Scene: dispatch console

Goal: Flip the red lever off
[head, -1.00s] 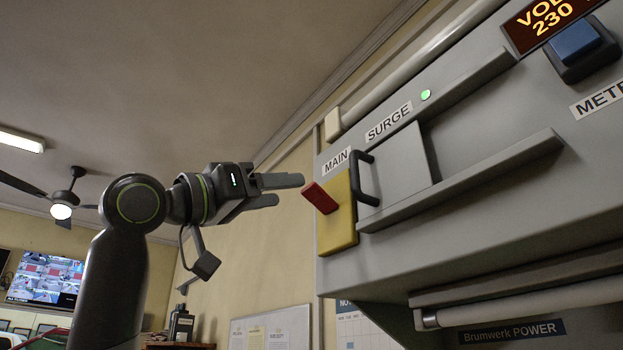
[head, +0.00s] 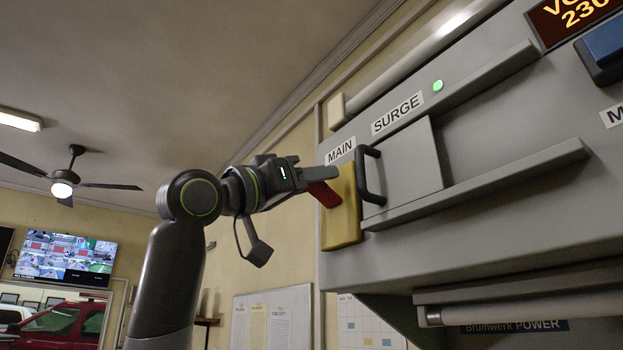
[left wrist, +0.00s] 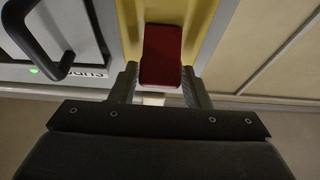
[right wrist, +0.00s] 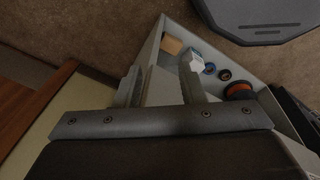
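The red lever (head: 325,194) sits on a yellow plate (head: 343,207) under the MAIN label, at the left end of the grey console. It sticks out from the plate and slopes up to the left. My left gripper (head: 325,174) is at the lever, and a finger hides part of it. In the left wrist view the lever (left wrist: 162,57) lies between the fingertips of my open left gripper (left wrist: 160,80). The gaps there are very small, and I cannot tell whether the fingers touch it. My right gripper (right wrist: 163,85) is open and empty, away from the console.
A black handle (head: 371,175) stands right beside the yellow plate. A ledge (head: 480,185) juts from the panel further right. Below my right gripper is a grey bin (right wrist: 272,103) with small items. Left of the console is open.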

